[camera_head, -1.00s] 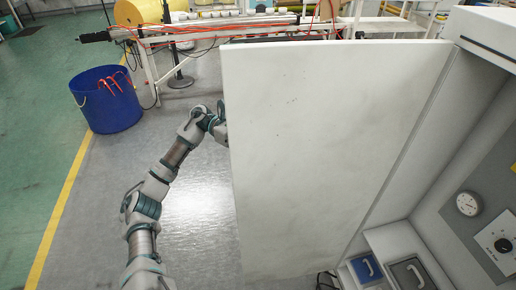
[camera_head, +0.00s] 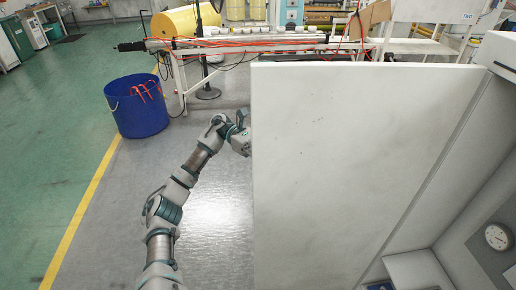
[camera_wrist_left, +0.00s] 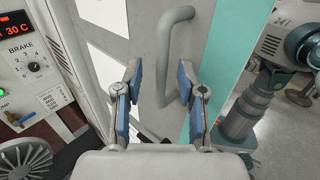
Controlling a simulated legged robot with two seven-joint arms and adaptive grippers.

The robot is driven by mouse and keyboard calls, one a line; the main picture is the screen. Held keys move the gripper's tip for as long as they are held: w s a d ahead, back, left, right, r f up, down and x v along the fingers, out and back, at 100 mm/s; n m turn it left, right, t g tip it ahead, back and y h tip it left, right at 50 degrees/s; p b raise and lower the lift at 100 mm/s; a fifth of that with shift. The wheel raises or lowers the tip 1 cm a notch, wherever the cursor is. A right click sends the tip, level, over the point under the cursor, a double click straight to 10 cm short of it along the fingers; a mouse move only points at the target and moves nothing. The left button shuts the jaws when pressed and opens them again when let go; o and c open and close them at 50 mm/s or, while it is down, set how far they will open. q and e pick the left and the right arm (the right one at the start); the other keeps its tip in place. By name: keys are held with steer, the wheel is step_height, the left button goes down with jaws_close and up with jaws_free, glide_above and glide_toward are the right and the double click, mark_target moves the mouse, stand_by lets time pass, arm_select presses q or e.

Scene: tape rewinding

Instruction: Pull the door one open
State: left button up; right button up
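The white door (camera_head: 350,160) stands swung open in the head view, its broad face toward me and its hinge side at the right by the cabinet. My left arm reaches to the door's left edge, and the gripper is hidden behind the door there. In the left wrist view, the grey bar handle (camera_wrist_left: 163,55) is mounted on a pale panel with a teal stripe. My left gripper (camera_wrist_left: 162,80) is open, with one finger on each side of the handle's bar. Gaps show between the fingers and the bar. My right gripper is in neither view.
A blue bucket (camera_head: 138,108) stands on the floor left of my arm. A machine frame with red cables (camera_head: 260,42) lies behind the door. A cabinet interior with a round gauge (camera_head: 497,237) is at right. The wrist view shows a control panel (camera_wrist_left: 30,60) at left.

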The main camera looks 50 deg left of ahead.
arm_select(q)
steer(key=s+a, duration=0.1)
steer(key=a, duration=0.8)
steer(key=shift+s, duration=0.15)
